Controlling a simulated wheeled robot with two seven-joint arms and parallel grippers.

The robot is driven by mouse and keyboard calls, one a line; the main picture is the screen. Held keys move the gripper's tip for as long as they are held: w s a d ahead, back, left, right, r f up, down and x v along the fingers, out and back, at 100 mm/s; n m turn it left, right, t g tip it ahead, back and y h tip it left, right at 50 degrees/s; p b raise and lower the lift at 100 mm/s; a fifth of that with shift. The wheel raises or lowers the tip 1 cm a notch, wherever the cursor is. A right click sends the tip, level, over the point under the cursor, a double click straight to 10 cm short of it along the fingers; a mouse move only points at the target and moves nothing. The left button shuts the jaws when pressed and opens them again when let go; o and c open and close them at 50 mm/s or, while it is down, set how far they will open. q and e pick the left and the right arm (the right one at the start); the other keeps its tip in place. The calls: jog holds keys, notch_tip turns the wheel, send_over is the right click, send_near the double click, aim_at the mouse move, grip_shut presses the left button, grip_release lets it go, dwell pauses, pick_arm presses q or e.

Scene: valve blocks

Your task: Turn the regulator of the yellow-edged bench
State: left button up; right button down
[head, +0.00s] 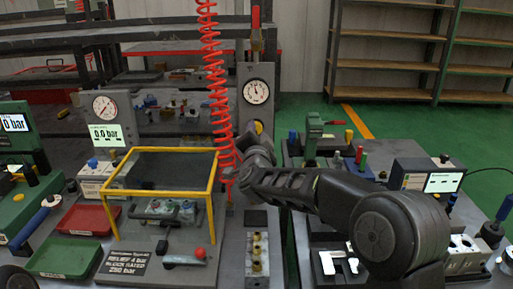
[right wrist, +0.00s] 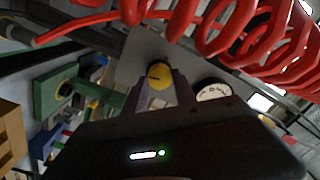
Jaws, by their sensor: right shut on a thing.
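A yellow regulator knob (head: 258,127) sits on a grey upright panel (head: 243,98), below a round white gauge (head: 257,91). My right gripper (head: 258,136) reaches up to the knob from the front and is shut on it. In the right wrist view the yellow knob (right wrist: 159,74) shows between the two fingers (right wrist: 160,88), with the gauge (right wrist: 213,92) to its right. The fingers partly hide the knob's sides. A yellow-edged guard frame (head: 165,150) stands on the bench left of my arm. My left gripper is not in view.
A red coiled hose (head: 213,75) hangs close to the left of the panel; it also crosses the top of the right wrist view (right wrist: 240,35). A second gauge (head: 105,107) with a "0.0 bar" display stands further left. Red (head: 87,219) and green (head: 64,257) trays lie at lower left.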

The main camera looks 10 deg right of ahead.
jog(key=m+b, duration=0.5)
jog(key=b, duration=0.1)
jog(key=shift+f+m, duration=0.35)
jog(key=shift+m, duration=0.05)
jog(key=m+b, duration=0.2)
jog(key=m, duration=0.1)
jog(key=shift+b, duration=0.35)
jog(key=shift+r+m+b, duration=0.2)
jog(key=shift+m+b, duration=0.6)
jog(key=shift+m, duration=0.6)
jog(key=c, duration=1)
grip_release()
jog(key=shift+r, duration=0.1)
jog(key=v, duration=0.8)
jog(key=shift+b, duration=0.35)
jog(key=shift+w, duration=0.1)
